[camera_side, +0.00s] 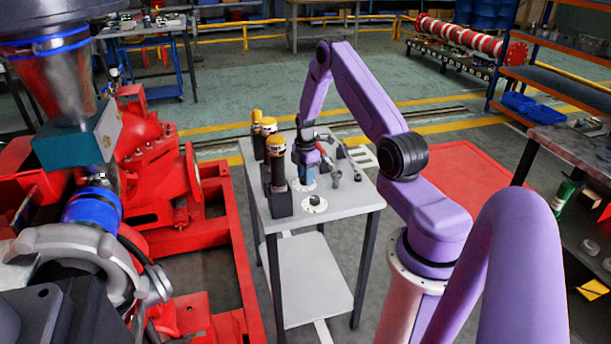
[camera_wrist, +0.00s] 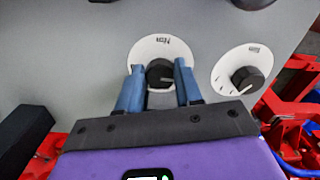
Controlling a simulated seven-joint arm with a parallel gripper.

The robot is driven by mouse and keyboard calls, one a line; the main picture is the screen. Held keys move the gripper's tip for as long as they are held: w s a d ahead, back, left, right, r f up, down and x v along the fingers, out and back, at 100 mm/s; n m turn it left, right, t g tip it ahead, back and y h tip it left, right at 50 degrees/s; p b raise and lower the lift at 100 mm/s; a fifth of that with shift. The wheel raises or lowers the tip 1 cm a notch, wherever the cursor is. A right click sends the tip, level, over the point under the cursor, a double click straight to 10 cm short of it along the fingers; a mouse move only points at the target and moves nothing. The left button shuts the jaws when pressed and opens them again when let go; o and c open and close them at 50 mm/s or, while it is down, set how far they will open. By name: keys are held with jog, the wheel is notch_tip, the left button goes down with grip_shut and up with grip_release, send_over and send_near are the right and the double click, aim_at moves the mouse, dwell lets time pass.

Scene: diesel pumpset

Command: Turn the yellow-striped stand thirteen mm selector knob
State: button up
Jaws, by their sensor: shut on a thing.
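My gripper (camera_side: 303,180) points down at the grey worktable (camera_side: 345,205). In the wrist view my gripper (camera_wrist: 158,75) has its blue fingers on either side of a black selector knob (camera_wrist: 159,72), shut on it. The knob sits on a white round dial (camera_wrist: 148,47) whose print is too small to read. A second black knob (camera_wrist: 247,79) on its own white dial (camera_wrist: 229,69) is to the right, apart from the fingers; in the side view it stands nearer the camera (camera_side: 315,200). I cannot make out yellow stripes on the gripped knob's stand.
Black upright stands with yellow tops (camera_side: 275,148) rise on the table just left of my gripper. Small grey tools or fittings (camera_side: 336,176) are to its right. A red pumpset (camera_side: 150,160) is beyond the table's left edge. The table's front right is clear.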

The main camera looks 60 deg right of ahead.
dwell(0.3)
jog(key=o, duration=1)
jog(key=shift+o, duration=0.2)
jog(key=shift+r, duration=0.1)
notch_tip(320, 180, up, 17)
jog(key=shift+r, duration=0.15)
